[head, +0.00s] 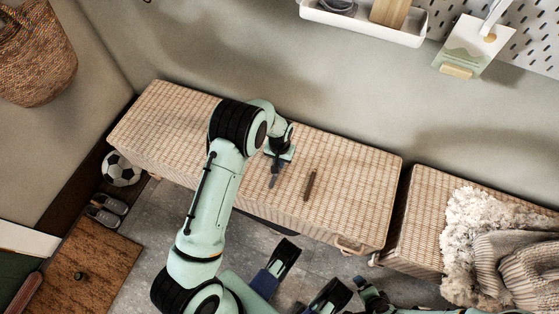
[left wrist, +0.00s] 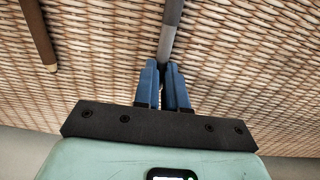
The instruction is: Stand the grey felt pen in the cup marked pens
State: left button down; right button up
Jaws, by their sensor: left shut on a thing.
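The grey felt pen (head: 272,181) is in my left gripper (head: 278,160), over the wicker bench top (head: 345,175) in the head view. In the left wrist view the blue fingers (left wrist: 168,85) are shut on the pen (left wrist: 171,28), which extends away from them. I cannot tell whether the pen's far end touches the wicker. No cup marked pens shows in either view. My right arm shows at the bottom right of the head view; its finger opening cannot be made out.
A brown stick-like thing (head: 310,185) lies on the bench right of the pen. A second wicker bench (head: 425,205) holds a fluffy throw (head: 467,220). A white wall tray (head: 362,28) and a hanging card (head: 470,48) are above. A football (head: 121,169) and shoes (head: 106,210) are at left.

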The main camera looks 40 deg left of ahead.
pick_arm(q)
jog(key=shift+r, duration=0.1)
notch_tip(320, 180, up, 8)
jog(key=p, duration=0.5)
dwell(0.4)
